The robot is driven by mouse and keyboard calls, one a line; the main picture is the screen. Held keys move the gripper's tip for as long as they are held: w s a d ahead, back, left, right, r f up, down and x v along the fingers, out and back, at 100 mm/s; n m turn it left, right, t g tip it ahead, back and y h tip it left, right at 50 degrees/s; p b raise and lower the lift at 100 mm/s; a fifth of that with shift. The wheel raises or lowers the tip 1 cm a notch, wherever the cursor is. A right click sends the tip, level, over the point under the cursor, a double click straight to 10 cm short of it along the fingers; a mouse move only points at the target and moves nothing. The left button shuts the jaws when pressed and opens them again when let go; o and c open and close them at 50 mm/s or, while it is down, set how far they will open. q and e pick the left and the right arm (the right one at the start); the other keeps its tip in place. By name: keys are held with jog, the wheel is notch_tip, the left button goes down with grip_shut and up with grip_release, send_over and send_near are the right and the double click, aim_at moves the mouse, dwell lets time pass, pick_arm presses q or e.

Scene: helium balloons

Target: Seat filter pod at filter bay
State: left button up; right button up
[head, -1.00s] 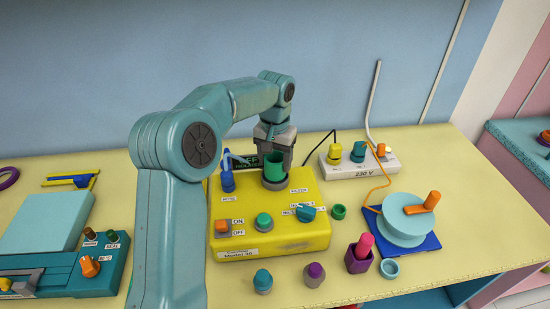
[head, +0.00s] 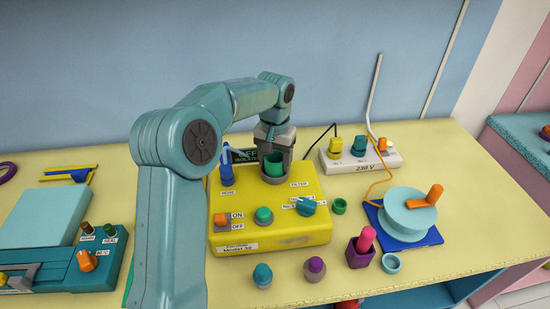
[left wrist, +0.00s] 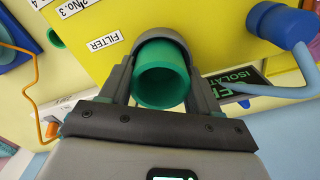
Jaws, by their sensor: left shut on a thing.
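The filter pod is a green hollow cylinder (head: 273,164) at the back of the yellow machine, by the FILTER label. My left gripper (head: 281,150) is shut on it from behind. In the left wrist view the pod (left wrist: 162,78) sits between the two fingers. The filter bay is a grey round collar (head: 273,180) on the machine's top. In the left wrist view the collar (left wrist: 164,37) curves around the pod's far side. The pod stands about upright with its lower end in the collar; its depth there is hidden. My right gripper is out of view.
The yellow machine (head: 285,235) carries a blue hose plug (head: 226,167), an orange switch (head: 220,219), a green button (head: 263,214) and a blue knob (head: 306,205). A power strip (head: 375,160) stands behind right, a spool (head: 407,211) at right. Several small parts lie in front.

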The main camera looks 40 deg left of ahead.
pick_arm(q)
jog(key=o, duration=1.4)
jog(key=shift+c, duration=0.2)
notch_tip(320, 180, up, 8)
jog(key=p, duration=0.7)
jog(key=shift+s+d, duration=0.1)
